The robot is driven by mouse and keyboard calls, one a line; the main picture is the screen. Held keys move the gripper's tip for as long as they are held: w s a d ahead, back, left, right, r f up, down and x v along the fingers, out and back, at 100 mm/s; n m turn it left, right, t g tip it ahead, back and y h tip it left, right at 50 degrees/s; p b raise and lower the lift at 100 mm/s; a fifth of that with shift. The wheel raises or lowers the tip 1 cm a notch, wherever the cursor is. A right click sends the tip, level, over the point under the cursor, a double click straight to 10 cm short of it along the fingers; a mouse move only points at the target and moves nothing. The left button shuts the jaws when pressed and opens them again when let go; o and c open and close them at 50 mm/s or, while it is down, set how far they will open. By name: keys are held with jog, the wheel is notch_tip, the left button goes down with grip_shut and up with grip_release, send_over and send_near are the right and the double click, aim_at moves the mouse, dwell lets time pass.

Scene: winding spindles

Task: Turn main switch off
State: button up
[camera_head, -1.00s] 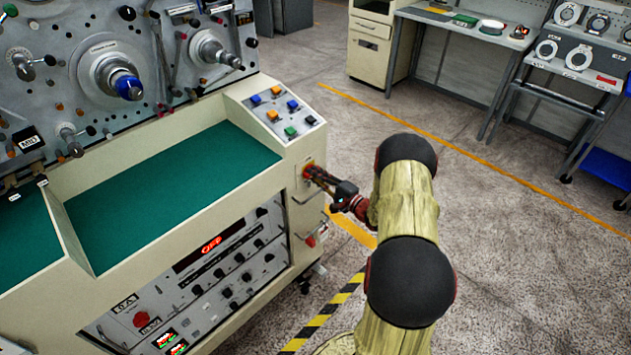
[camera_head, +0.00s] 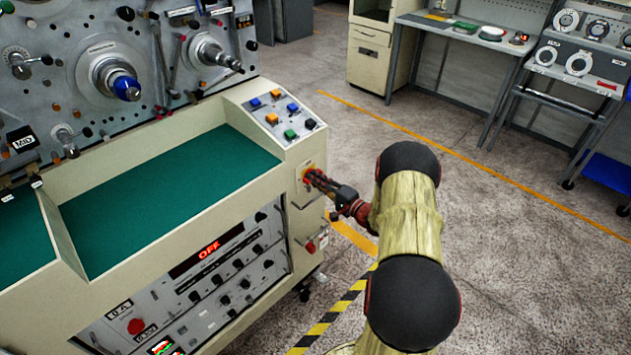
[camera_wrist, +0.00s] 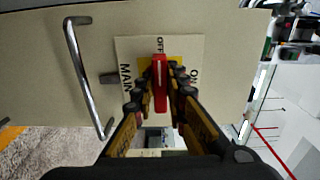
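The main switch is a red handle (camera_wrist: 160,85) on a yellow patch of a pale plate (camera_wrist: 130,50) marked MAIN, ON and OFF, seen in the wrist view. The handle stands upright in that view, its top end towards the OFF mark. My gripper (camera_wrist: 161,75) has one finger along each side of the handle, closed in close on it; the contact itself is hard to see. In the head view my gripper (camera_head: 317,178) is at the switch on the cabinet's right end face. The cabinet's red display (camera_head: 209,250) reads OFF.
A metal bar handle (camera_wrist: 88,75) is beside the plate in the wrist view. A button panel (camera_head: 284,114) is on the cabinet top above the switch. A red knob (camera_head: 310,247) sits lower on the end face. Open floor (camera_head: 480,230) lies to the right.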

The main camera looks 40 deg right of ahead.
jog(key=o, duration=0.4)
jog(key=shift+o, duration=0.2)
jog(key=s, duration=1.2)
jog(key=shift+d, duration=0.45)
jog(key=shift+f, duration=0.1)
